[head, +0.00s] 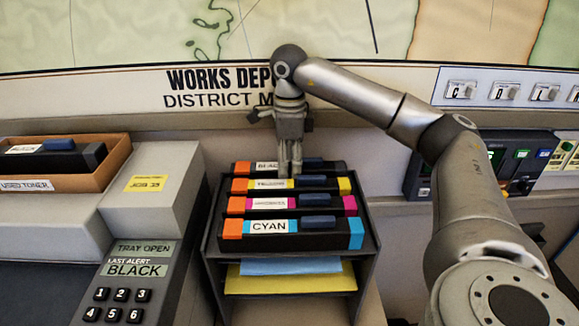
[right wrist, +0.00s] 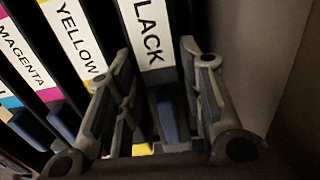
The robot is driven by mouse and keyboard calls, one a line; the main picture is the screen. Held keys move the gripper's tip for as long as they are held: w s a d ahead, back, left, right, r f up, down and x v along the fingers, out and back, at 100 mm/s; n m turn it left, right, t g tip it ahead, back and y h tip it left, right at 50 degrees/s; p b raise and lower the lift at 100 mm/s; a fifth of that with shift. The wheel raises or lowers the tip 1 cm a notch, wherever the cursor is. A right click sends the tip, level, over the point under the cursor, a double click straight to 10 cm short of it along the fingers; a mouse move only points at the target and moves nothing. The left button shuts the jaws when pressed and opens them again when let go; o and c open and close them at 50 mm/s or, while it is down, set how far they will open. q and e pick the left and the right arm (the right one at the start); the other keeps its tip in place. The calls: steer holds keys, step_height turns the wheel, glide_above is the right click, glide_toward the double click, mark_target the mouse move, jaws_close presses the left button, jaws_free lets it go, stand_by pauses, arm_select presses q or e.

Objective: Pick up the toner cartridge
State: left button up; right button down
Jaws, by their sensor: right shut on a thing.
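The black toner cartridge (head: 266,166) stands at the back of a dark rack (head: 285,252), its label partly hidden by my gripper in the head view. In the right wrist view the black cartridge (right wrist: 152,40) lies between my fingers. My right gripper (head: 290,170) reaches down from above and is shut on it; its fingers also show in the right wrist view (right wrist: 157,65). The cartridge still sits in line with the others in the rack. In front of it are the yellow (head: 270,185), magenta (head: 270,204) and cyan (head: 273,228) cartridges. My left gripper is not in view.
A used toner box (head: 75,183) holding a dark cartridge (head: 50,156) stands at the left on a grey machine, whose display (head: 137,262) reads "TRAY OPEN" and "LAST ALERT BLACK". A wall with a map rises behind the rack. A dark switch panel (head: 515,165) is at the right.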

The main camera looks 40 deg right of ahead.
mark_target(289, 166)
step_height(289, 166, up, 5)
steer(key=shift+a+f+b, duration=0.1)
steer(key=shift+b, duration=0.3)
step_height(289, 166, up, 6)
steer(key=p, duration=0.2)
steer(key=s+a+b, duration=0.2)
steer(key=s+a, duration=1)
steer(key=s, duration=0.3)
steer(key=shift+a+b, duration=0.3)
